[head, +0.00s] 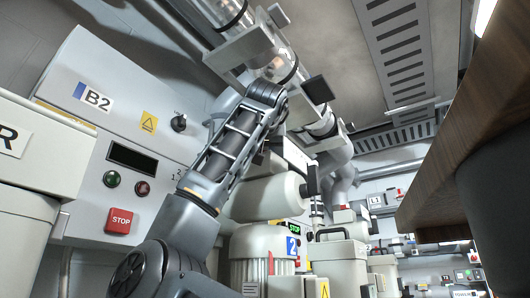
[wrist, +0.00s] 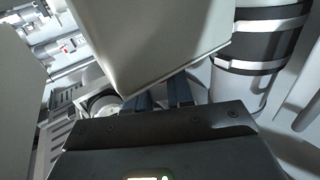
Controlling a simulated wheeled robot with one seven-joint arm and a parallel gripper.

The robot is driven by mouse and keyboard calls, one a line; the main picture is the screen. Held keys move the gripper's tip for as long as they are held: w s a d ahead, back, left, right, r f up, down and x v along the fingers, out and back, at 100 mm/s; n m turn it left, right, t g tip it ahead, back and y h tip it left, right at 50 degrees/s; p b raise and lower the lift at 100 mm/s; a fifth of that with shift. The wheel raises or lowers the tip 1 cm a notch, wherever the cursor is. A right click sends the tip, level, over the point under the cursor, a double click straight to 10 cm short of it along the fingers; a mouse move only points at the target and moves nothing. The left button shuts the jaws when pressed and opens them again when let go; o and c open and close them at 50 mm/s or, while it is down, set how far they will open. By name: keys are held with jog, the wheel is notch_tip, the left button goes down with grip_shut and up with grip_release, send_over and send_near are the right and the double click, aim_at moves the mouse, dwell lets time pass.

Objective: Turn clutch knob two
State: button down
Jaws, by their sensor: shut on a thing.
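In the wrist view, my gripper (wrist: 160,97) points away from the camera, its two dark fingers close to a large pale housing (wrist: 155,40). The housing's lower edge covers the fingertips. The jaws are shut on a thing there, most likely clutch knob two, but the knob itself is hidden. In the head view, my arm rises past the B2 panel and bends over at the top. My gripper cannot be made out there, among the pale machine parts behind the arm. A blue sign with a 2 (head: 292,246) marks the blower unit below.
The B2 panel (head: 92,138) at left carries a black rotary switch (head: 179,123) and a red stop button (head: 119,220). A clear tube (head: 222,14) runs overhead. A wooden surface (head: 480,130) hangs close at right. A banded cylinder (wrist: 258,45) stands beside my gripper in the wrist view.

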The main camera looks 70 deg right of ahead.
jog(key=shift+n+t+y, duration=0.3)
jog(key=shift+n+t, duration=0.1)
jog(key=shift+t, duration=0.2)
jog(key=c, duration=1.1)
grip_release()
jog(key=shift+a, duration=0.1)
jog(key=b+v, duration=0.2)
jog(key=v, duration=0.5)
jog(key=shift+s+a, duration=0.15)
jog(key=shift+a, duration=0.1)
